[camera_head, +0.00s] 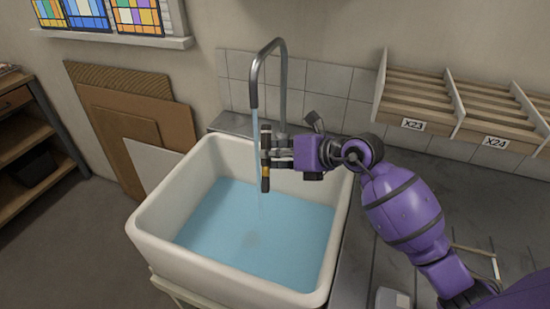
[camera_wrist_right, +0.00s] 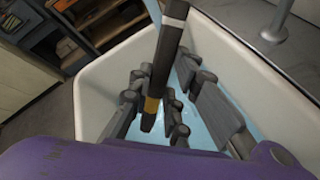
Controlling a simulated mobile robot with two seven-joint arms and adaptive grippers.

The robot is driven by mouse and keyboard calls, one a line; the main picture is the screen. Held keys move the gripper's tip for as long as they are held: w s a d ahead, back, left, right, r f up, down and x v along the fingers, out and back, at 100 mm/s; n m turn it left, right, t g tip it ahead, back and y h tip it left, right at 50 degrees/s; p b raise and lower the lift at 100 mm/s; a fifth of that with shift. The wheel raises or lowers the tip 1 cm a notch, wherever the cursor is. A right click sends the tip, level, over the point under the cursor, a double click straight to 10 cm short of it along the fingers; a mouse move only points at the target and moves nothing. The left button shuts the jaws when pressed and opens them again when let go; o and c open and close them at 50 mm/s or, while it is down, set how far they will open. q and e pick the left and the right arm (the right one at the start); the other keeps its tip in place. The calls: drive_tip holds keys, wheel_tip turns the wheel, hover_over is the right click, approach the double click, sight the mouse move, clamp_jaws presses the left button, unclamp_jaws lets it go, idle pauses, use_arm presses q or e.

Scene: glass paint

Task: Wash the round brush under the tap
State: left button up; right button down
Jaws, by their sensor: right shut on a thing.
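My right gripper (camera_head: 272,150) is shut on the round brush (camera_head: 265,184), a dark stick with a yellow band, held upright above the sink basin. In the right wrist view the brush (camera_wrist_right: 168,55) stands between the fingers (camera_wrist_right: 157,100), with a pale band near its top and a yellow band lower down. The tap (camera_head: 254,85) is a grey curved spout, and a stream of water (camera_head: 256,125) runs from it past the brush. The stream is right beside the brush; I cannot tell whether it wets it. My left gripper is not in view.
The white sink (camera_head: 140,228) holds blue water (camera_head: 275,225). The grey counter (camera_head: 352,265) lies to its right, with slotted racks (camera_head: 425,100) above on the wall. Boards (camera_head: 130,105) lean on the wall at the left, near a wooden shelf unit (camera_head: 20,135).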

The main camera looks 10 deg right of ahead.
drive_tip(key=w+f+b, duration=0.1)
drive_tip(key=w+b, duration=0.2)
drive_tip(key=w, duration=0.6)
drive_tip(key=shift+a+f, duration=0.25)
drive_tip(key=shift+f, duration=0.1)
idle(0.4)
drive_tip(key=shift+d, duration=0.15)
drive_tip(key=shift+d, duration=0.5)
drive_tip(key=shift+a, duration=0.15)
drive_tip(key=shift+a+p, duration=0.4)
drive_tip(key=shift+a, duration=0.1)
